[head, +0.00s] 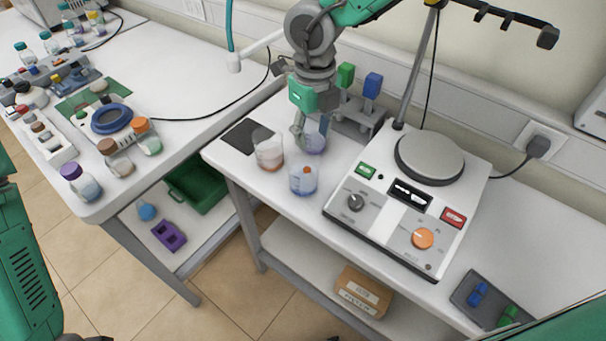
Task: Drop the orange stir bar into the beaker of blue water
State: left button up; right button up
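The beaker of blue water (301,186) stands near the front edge of the right table, left of the stirrer. A small orange piece, which looks like the orange stir bar (306,170), shows within the beaker's outline; its exact depth is unclear. My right gripper (299,128) points down behind this beaker, beside a beaker with purple liquid (316,143). It is apart from the blue beaker, and its fingers look close together. Whether they are shut or touch the purple beaker is unclear. My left gripper is out of view; only my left arm shows at the left edge.
A beaker with reddish liquid (268,154) stands left of the blue one. The hot-plate stirrer (383,222) stands to the right. A rack with green and blue pieces (359,120) is behind. A dark tray (463,293) holds blue and green pieces.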

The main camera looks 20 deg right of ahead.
notch_tip(320, 180, up, 7)
jog(key=shift+f, duration=0.2)
jog(key=shift+d, duration=0.1)
dwell(0.4)
